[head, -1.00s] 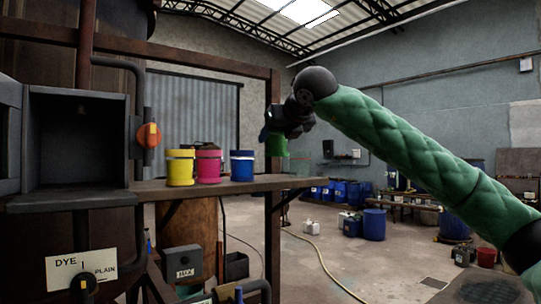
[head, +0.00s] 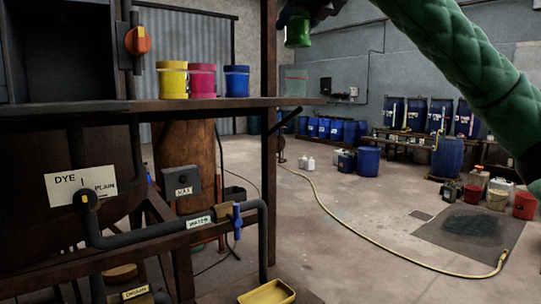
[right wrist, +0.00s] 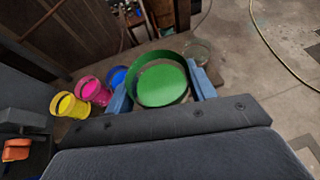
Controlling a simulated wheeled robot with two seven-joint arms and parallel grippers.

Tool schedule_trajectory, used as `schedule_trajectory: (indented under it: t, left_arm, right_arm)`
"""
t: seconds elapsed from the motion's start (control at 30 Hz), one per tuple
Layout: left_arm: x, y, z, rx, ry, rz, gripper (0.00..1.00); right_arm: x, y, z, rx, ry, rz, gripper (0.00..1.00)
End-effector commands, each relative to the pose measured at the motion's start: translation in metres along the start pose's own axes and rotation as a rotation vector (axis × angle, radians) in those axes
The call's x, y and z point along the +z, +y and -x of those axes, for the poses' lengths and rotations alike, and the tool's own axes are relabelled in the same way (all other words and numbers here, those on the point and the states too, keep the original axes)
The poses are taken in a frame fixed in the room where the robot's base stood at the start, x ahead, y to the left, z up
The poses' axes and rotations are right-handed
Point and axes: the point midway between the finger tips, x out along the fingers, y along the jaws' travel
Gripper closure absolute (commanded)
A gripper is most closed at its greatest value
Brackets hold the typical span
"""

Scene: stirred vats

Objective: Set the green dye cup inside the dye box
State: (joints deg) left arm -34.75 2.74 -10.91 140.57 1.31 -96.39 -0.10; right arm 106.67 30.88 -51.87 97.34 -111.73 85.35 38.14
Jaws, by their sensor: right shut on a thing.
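The green dye cup (head: 298,31) hangs from my right gripper (head: 297,14) at the top of the head view, above and right of the shelf's end. In the right wrist view the green cup (right wrist: 161,84) sits between the two blue fingers of my right gripper (right wrist: 163,92), which are shut on it. The open dye box (head: 60,50) is at the upper left of the head view, dark inside; its top is cut off. My left gripper is not in view.
A yellow cup (head: 172,80), a magenta cup (head: 202,81) and a blue cup (head: 237,81) stand on the shelf (head: 200,105) right of the box. An orange knob (head: 138,40) sits beside the box. A faint clear container (head: 295,84) stands near the shelf's right end. A rusty post (head: 268,130) rises by it.

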Motion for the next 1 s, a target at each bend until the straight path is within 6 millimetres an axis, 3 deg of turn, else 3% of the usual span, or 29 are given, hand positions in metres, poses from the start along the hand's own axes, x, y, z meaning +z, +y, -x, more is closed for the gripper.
schedule_trajectory:
  t: [0.13, 0.53, 0.7, 1.0]
  left_arm:
    - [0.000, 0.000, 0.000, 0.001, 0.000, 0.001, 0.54]
    - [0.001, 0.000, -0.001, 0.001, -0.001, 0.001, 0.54]
    - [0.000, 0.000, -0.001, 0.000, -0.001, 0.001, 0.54]
    - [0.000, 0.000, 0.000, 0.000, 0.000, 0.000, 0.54]
  right_arm:
    - [0.018, 0.009, 0.012, 0.006, -0.004, 0.003, 0.72]
    - [0.042, 0.038, 0.086, 0.021, -0.003, 0.009, 0.72]
    - [0.029, 0.039, 0.100, 0.023, 0.000, 0.009, 0.72]
    - [-0.001, 0.025, 0.093, 0.013, 0.000, 0.005, 0.72]
